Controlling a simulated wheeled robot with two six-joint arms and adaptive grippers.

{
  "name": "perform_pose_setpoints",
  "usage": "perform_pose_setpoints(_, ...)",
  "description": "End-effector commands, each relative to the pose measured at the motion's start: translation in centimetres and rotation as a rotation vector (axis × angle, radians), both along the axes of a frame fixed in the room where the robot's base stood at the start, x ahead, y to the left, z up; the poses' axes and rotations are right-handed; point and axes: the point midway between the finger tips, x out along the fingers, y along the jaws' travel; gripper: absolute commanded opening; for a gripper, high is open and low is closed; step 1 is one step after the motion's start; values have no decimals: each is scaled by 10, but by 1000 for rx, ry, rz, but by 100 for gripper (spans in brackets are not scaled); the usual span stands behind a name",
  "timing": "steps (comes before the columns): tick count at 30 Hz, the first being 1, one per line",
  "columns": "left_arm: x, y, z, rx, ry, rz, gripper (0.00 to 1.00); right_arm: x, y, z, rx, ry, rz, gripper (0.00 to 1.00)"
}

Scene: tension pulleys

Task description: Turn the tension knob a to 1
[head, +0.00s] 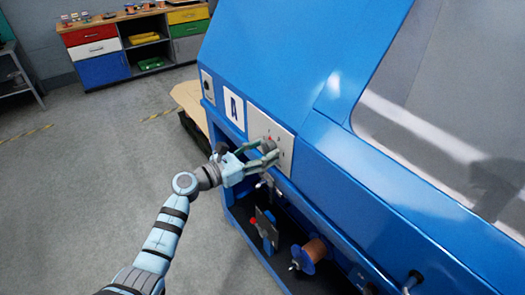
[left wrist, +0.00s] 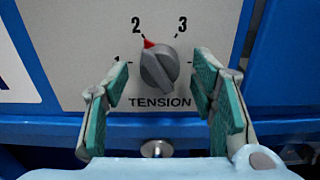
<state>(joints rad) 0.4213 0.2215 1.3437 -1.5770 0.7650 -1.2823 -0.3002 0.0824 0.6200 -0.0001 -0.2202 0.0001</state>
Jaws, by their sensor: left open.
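The tension knob (left wrist: 158,70) is a grey round dial with a raised grip bar and a red pointer tip. It sits on a light grey plate (left wrist: 70,50) marked TENSION on the blue machine. The red tip points up and slightly left, close to the 2 mark. The 1 mark (left wrist: 117,59) is at the left, partly beside a finger, and the 3 mark (left wrist: 182,25) is at upper right. My left gripper (head: 268,152) is open in front of the plate. In the left wrist view its green-padded fingers stand either side of the knob, with gaps. My right gripper is not in view.
The blue machine (head: 290,60) fills the right side. A sign with a letter A (head: 234,109) is left of the plate. Below is an open bay with a copper-coloured spool (head: 314,250). A drawer cabinet (head: 102,68) stands far back. The floor (head: 90,150) at left is clear.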

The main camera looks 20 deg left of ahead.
Motion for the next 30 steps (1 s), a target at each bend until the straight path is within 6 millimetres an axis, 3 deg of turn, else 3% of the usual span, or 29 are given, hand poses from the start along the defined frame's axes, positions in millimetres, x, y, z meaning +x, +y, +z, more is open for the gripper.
perform_pose_setpoints(8,3,-3,0,-1,1,0,52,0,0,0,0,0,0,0)
perform_pose_setpoints(18,3,-2,0,-2,1,1,4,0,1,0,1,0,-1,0)
perform_pose_setpoints(30,3,-2,1,-60,50,2,4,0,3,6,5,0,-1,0)
